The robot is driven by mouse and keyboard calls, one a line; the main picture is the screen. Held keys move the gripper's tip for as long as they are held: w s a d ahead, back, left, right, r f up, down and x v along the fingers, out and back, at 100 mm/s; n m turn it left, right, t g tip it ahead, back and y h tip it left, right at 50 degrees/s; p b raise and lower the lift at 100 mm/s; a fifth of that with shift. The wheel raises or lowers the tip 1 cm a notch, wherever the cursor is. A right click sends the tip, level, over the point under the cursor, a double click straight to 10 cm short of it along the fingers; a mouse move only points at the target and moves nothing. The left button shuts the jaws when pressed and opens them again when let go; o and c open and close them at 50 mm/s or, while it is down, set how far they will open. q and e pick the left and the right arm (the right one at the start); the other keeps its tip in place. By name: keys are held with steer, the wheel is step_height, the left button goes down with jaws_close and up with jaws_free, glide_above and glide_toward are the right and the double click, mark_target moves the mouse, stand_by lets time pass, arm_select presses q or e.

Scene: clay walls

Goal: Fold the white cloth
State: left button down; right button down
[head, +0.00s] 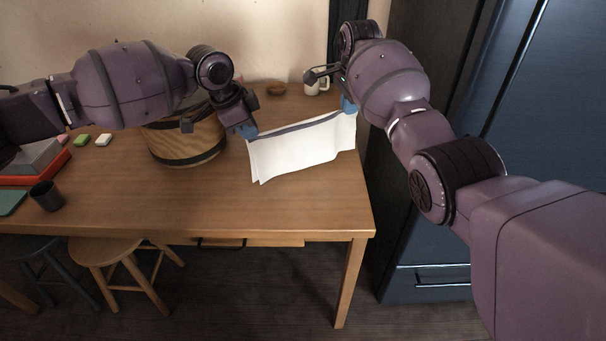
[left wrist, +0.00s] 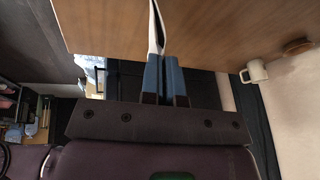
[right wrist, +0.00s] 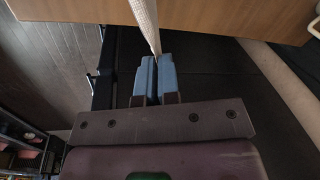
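The white cloth (head: 300,149) has a dark stripe along its upper edge. It hangs between my two grippers above the right part of the table, with layers showing at its lower left. My left gripper (head: 248,131) is shut on its upper left corner; in the left wrist view the blue fingers (left wrist: 162,72) pinch the cloth edge (left wrist: 156,28). My right gripper (head: 348,105) is shut on its upper right corner; in the right wrist view the blue fingers (right wrist: 155,74) close on the cloth (right wrist: 148,25). Whether the lower edge touches the table I cannot tell.
The wooden table (head: 220,205) is clear in front. A basket (head: 185,145) stands left of the cloth. A white mug (head: 316,85) and brown bowl (head: 276,89) are behind it. A dark cup (head: 46,196) stands at left. A dark cabinet (head: 520,110) is at right.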

stand_by(0.3)
arm_select(q)
steer(key=shift+w, duration=0.15)
